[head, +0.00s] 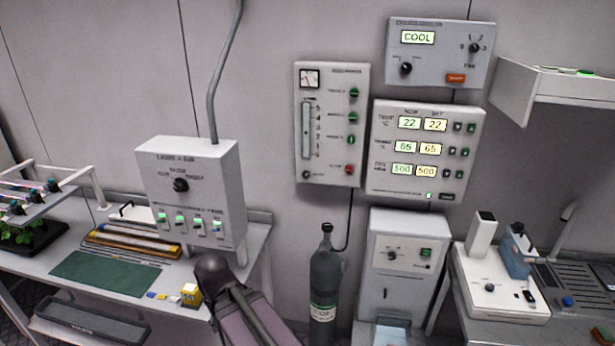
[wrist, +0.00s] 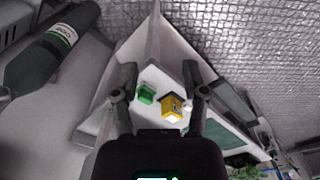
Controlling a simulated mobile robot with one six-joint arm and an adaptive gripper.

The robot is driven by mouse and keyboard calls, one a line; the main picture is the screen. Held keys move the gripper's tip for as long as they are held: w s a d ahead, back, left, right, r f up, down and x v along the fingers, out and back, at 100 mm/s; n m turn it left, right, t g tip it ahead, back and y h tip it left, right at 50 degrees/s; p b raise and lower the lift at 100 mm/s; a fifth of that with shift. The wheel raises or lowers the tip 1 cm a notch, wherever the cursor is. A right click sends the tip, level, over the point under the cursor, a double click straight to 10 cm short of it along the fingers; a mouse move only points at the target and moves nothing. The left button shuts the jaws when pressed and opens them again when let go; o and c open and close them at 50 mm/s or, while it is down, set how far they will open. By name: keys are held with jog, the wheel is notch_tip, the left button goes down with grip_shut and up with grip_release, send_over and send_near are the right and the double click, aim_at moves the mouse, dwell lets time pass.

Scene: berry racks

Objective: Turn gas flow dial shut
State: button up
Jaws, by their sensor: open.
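A wall panel (head: 350,85) carries a vertical flow gauge (head: 306,130), several green switches and a red one. A small dark dial (head: 306,174) sits at its lower left, below the gauge; its pointer is too small to read, and I cannot tell for sure that it is the gas flow dial. A dark gas cylinder (head: 325,280) stands below the panel and also shows at upper left in the wrist view (wrist: 48,52). My gripper (wrist: 158,70) is open and empty, over the left bench's end, away from the panel. My arm hides it in the head view.
A yellow box (head: 190,295) stands on the left bench (head: 200,262) beneath a switch box (head: 190,160). Control panels (head: 440,75) hang to the right. A white cabinet (head: 400,225) stands right of the cylinder. Bare wall lies between switch box and gauge panel.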

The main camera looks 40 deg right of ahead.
jog(key=shift+a, duration=0.35)
jog(key=shift+o, duration=1.2)
jog(key=w+d+m+h, duration=0.1)
jog(key=w+d, duration=0.1)
jog(key=d, duration=0.1)
jog(key=w+d+m+t+h+b, duration=0.1)
jog(key=w+d, duration=0.1)
jog(key=d, duration=0.1)
jog(key=w+d+m+t+h, duration=0.1)
jog(key=w+d, duration=0.1)
jog(key=d, duration=0.1)
jog(key=shift+w+d+f+b, duration=0.1)
jog(key=shift+w+f+b, duration=0.15)
jog(key=shift+w+b, duration=0.15)
jog(key=m+t+h+b, duration=0.5)
jog(key=t+h+b, duration=0.1)
jog(key=t+h, duration=0.4)
send_near(306, 176)
jog(key=v, duration=0.4)
jog(key=shift+a+f, duration=0.2)
jog(key=shift+a, duration=0.15)
jog(key=x, duration=1.3)
jog(key=shift+w+d+r, duration=0.15)
jog(key=shift+d, duration=0.15)
